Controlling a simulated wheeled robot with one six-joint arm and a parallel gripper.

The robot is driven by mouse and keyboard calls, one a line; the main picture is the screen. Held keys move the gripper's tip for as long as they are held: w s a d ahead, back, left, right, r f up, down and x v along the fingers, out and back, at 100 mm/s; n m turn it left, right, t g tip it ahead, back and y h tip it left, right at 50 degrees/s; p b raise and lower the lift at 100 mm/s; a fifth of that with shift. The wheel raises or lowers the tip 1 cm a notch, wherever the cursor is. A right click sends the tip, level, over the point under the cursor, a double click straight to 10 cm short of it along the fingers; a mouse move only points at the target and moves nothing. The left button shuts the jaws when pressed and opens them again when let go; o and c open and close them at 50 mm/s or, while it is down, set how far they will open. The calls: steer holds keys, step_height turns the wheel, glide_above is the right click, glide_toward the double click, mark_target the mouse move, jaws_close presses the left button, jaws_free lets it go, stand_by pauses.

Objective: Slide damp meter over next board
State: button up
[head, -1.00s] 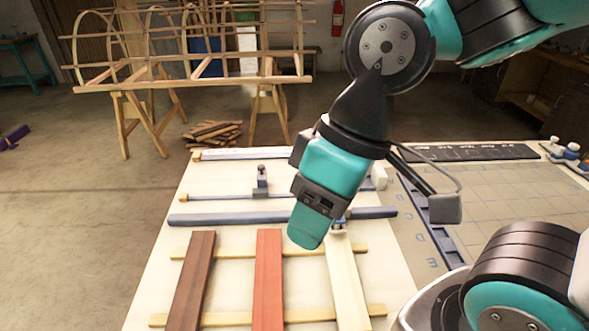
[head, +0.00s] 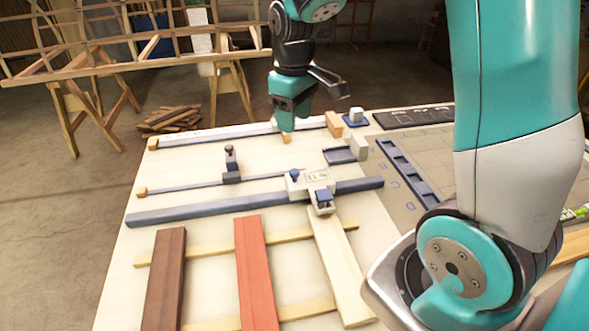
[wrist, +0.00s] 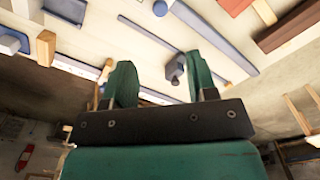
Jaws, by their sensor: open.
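The damp meter (head: 309,181) is a pale box with a small display and blue knobs. It sits over the slate-blue rail (head: 250,205), with its front end at the far end of the pale board (head: 342,265). Left of that board lie a red board (head: 256,275) and a dark brown board (head: 165,280). My gripper (head: 287,128) is beyond the meter, near the table's back edge, apart from the meter. In the wrist view my gripper (wrist: 158,82) shows two teal fingers spread apart with nothing between them.
The boards lie across two yellowish battens (head: 205,247). A thin rod with an upright dark stop (head: 231,165) lies behind the rail. The tabletop left of the stop is mostly clear.

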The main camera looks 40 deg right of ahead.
mark_target(294, 171)
step_height(294, 171, down, 14)
steer(key=shift+f+p, duration=0.1)
steer(key=shift+p, duration=0.2)
steer(key=shift+c, duration=0.2)
jaws_close()
steer(key=shift+a, duration=0.1)
